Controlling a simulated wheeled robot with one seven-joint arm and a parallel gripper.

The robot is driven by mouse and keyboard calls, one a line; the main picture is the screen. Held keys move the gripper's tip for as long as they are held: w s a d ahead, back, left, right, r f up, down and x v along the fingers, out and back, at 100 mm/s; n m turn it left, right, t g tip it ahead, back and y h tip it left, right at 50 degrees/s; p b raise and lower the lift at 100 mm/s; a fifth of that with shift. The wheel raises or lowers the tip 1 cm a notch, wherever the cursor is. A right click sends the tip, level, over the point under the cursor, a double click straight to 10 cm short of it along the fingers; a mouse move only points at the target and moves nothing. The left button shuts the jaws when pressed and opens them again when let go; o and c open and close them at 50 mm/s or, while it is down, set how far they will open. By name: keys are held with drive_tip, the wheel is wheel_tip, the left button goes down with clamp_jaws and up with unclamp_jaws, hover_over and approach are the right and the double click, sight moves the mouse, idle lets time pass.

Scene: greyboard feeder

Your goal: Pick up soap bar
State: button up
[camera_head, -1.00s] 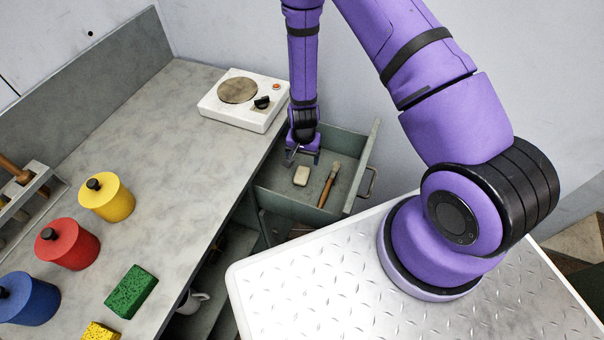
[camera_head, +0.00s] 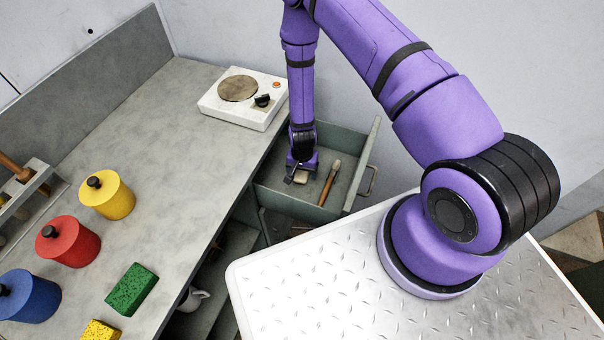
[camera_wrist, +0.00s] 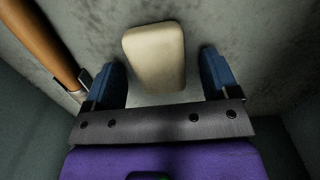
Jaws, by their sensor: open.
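The soap bar (camera_wrist: 155,57) is a cream block with rounded corners, lying on the floor of the open drawer (camera_head: 290,205). In the head view the soap bar (camera_head: 301,177) is partly hidden by my gripper (camera_head: 300,172), which is lowered into the drawer over it. In the wrist view my gripper (camera_wrist: 165,82) is open, with one blue-padded finger to each side of the soap's near end. A gap shows between the soap and each finger. I cannot tell how high the fingertips are above the drawer floor.
A wooden-handled brush (camera_head: 329,183) lies in the drawer right of the soap; its handle (camera_wrist: 45,40) is close to the left finger in the wrist view. Drawer walls stand around my gripper. A hot plate (camera_head: 245,98) sits on the counter (camera_head: 160,150) above.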

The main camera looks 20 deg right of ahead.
drive_tip(key=shift+c, duration=0.5)
drive_tip(key=c, duration=0.9)
drive_tip(key=shift+c, duration=0.2)
drive_tip(key=shift+r, duration=0.15)
wheel_tip(320, 180, up, 18)
